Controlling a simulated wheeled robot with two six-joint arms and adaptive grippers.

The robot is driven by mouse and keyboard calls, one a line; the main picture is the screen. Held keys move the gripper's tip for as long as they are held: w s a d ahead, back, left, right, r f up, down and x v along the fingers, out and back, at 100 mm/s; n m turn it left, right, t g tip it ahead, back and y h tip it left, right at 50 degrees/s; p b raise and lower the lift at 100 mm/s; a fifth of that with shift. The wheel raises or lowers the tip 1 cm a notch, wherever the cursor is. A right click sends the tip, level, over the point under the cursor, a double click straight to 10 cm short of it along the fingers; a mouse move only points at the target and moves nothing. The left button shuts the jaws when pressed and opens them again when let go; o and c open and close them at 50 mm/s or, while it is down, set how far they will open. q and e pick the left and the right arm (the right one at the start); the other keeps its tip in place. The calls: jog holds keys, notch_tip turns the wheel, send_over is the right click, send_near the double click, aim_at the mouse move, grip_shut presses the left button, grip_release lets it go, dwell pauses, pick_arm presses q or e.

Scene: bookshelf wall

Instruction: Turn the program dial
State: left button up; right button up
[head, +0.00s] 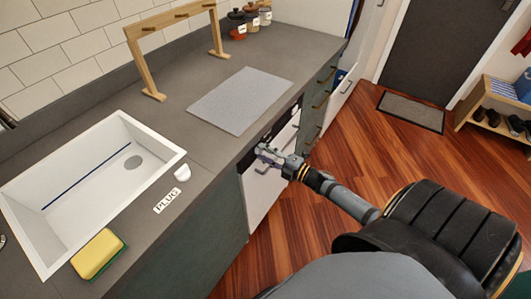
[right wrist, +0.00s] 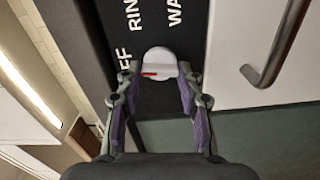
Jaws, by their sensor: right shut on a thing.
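The program dial (right wrist: 160,60) is a white round knob with a red mark, on a black panel (right wrist: 110,30) with white lettering, partly cut off and hidden. In the right wrist view the two fingers of my right gripper (right wrist: 157,78) stand on either side of the dial, shut on it. In the head view my right gripper (head: 264,156) is at the front of the counter, at the top of the white appliance front (head: 262,190); the dial is hidden there. My left gripper is not in view.
A metal handle (right wrist: 275,50) sticks out from the white front beside the panel. The grey counter (head: 180,80) holds a white sink (head: 160,148), a grey mat (head: 240,100), a wooden rack (head: 140,62) and a sponge (head: 98,255).

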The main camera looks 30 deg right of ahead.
jog(key=shift+f+n, duration=0.1)
jog(key=shift+n, duration=0.5)
jog(key=o, duration=1.2)
jog(key=shift+c, duration=0.2)
jog(key=v, duration=1.2)
